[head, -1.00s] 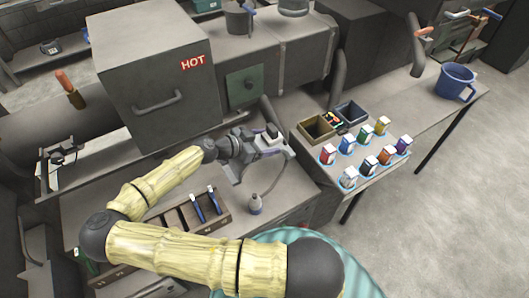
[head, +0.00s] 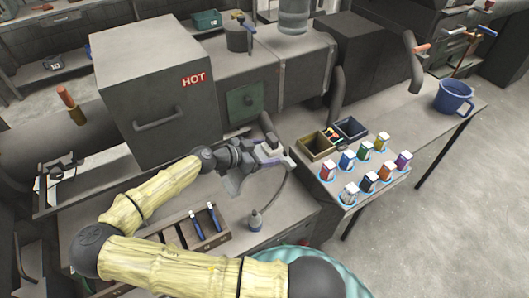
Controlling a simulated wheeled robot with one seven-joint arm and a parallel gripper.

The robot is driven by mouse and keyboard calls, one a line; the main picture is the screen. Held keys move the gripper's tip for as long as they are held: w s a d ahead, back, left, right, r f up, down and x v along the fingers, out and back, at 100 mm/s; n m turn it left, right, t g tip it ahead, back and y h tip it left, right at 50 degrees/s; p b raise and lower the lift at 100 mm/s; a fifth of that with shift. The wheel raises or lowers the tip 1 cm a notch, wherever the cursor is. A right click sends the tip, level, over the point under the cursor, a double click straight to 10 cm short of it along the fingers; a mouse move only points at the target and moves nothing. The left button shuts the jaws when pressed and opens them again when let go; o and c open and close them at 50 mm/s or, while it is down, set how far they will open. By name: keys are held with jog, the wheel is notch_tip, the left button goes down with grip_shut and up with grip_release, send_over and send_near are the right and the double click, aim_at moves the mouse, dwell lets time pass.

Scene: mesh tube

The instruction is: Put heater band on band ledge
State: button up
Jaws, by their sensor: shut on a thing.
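My gripper (head: 258,154) is over the bench, right of the box marked HOT and in front of the green-doored unit. It is shut on a small pale grey and purplish piece (head: 270,150), which seems to be the heater band. The fingers hide part of it, so its full shape cannot be made out. I cannot tell which surface is the band ledge.
The large HOT box (head: 160,105) stands close left of my gripper. A tool rack (head: 190,236) with blue-handled tools lies in front. Several coloured containers (head: 368,165) and two open bins (head: 318,146) are to the right. A blue mug (head: 453,98) stands farther right.

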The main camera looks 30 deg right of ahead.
jog(key=shift+r+p, duration=2.4)
jog(key=shift+r, duration=1.9)
jog(key=shift+w, duration=0.1)
